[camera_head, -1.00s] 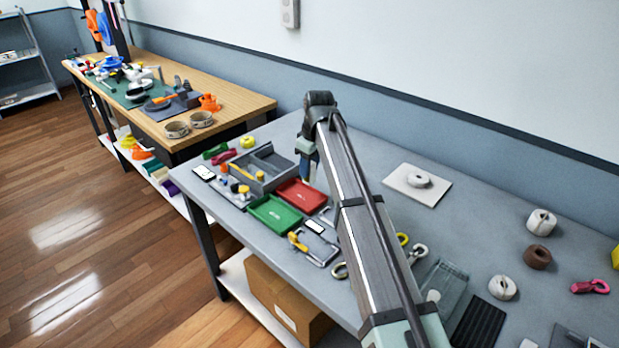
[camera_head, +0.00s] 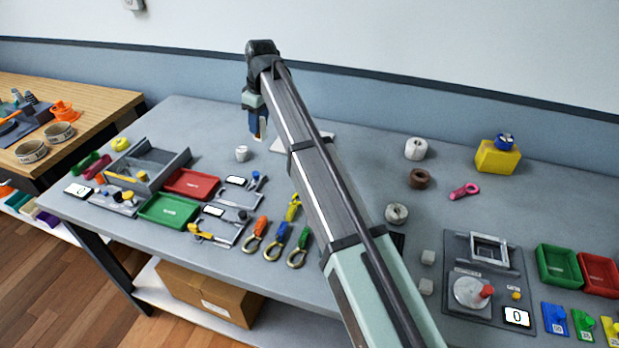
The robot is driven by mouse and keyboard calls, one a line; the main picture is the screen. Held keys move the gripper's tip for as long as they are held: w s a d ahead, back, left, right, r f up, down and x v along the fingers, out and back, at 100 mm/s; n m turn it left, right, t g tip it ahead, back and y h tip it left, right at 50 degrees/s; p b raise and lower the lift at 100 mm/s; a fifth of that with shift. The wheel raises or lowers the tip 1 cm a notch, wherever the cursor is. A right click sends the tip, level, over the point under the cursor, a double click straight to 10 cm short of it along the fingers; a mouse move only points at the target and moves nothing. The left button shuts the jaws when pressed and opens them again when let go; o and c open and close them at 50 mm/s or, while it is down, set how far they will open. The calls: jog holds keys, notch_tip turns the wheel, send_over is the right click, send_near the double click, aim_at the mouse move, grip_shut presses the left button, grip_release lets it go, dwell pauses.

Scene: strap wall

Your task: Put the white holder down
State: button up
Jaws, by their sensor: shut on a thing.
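My gripper (camera_head: 257,127) hangs at the end of my raised arm, above the back left part of the grey table (camera_head: 345,180), with its fingers pointing down. It is shut, and a small pale sliver shows at its blue fingertips. I take this to be part of the white holder, but it is mostly hidden and too small to make out. A small white cylinder (camera_head: 242,153) stands apart on the table, just below and left of the fingertips in the picture.
The red tray (camera_head: 190,184), green tray (camera_head: 169,209) and grey sectioned box (camera_head: 147,165) crowd the left end. A white board (camera_head: 317,143) is partly hidden behind my arm. White rolls (camera_head: 416,148) and a yellow block (camera_head: 497,156) stand at right. Bare table lies around the small white cylinder.

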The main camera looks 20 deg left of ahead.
jog(key=shift+d+n, duration=0.7)
jog(key=shift+d, duration=7.05)
jog(key=shift+f, duration=5.4)
jog(key=shift+f, duration=0.1)
jog(key=o, duration=1.1)
jog(key=r, duration=0.4)
jog(key=d+r, duration=0.1)
jog(key=r, duration=0.7)
jog(key=shift+d, duration=0.4)
